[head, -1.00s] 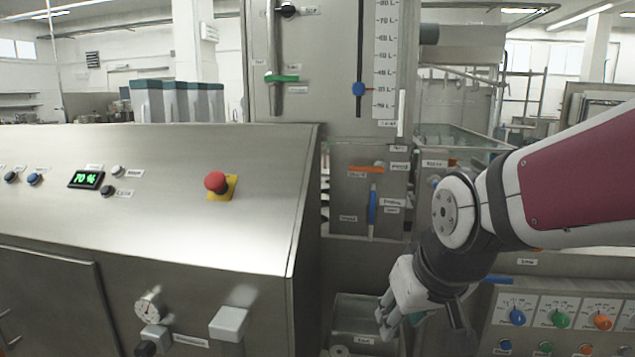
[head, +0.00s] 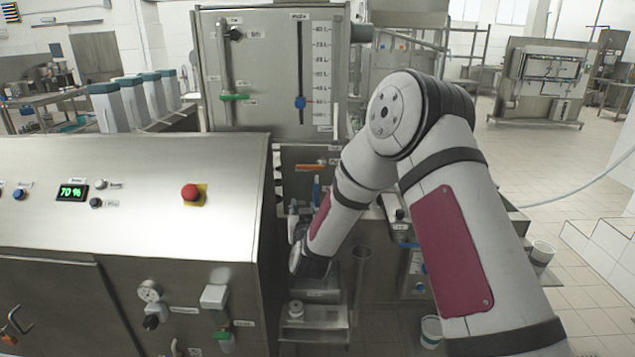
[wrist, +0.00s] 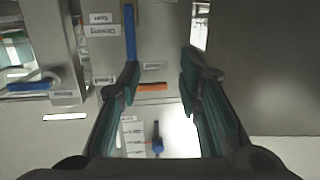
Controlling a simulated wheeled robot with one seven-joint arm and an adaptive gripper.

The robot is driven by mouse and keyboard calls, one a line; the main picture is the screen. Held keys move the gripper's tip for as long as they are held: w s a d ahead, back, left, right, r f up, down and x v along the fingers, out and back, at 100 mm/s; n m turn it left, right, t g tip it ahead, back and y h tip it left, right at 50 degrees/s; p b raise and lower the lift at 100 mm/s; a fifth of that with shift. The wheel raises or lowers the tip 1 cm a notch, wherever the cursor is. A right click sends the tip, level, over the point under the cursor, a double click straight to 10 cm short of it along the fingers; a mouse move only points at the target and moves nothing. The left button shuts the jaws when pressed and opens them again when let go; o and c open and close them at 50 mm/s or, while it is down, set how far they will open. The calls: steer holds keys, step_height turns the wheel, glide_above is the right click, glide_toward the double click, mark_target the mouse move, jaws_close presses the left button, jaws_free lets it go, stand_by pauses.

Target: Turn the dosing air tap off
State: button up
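The dosing tap's blue lever (head: 316,188) stands upright on the steel panel, below an orange lever (head: 310,166) that lies flat. In the wrist view the blue lever (wrist: 130,35) shows beside labels reading "Dosing" and "Open", and the orange lever (wrist: 152,87) shows between the fingers. My gripper (wrist: 160,60) is open and empty, pointing at the panel. The blue lever is close to the left fingertip in that view; I cannot tell whether they touch.
The slanted steel console (head: 130,230) with a red emergency button (head: 190,193) stands close to the left of my gripper. Below its front is a green-handled tap (head: 223,335). A tall panel (head: 265,80) with a green lever and a blue slider stands above. Open floor lies to the right.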

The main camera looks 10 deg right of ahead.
mark_target(316, 191)
steer(key=w+d+h, duration=0.1)
steer(key=w+d, duration=0.1)
steer(key=w, duration=0.1)
steer(key=w+d+m, duration=0.1)
steer(key=w, duration=0.2)
steer(key=w+d+t+h+p, duration=0.1)
steer(key=w+d, duration=0.1)
steer(key=w, duration=0.2)
steer(key=shift+d+f+m+h, duration=0.25)
steer(key=shift+d+m+h, duration=0.05)
jaws_close()
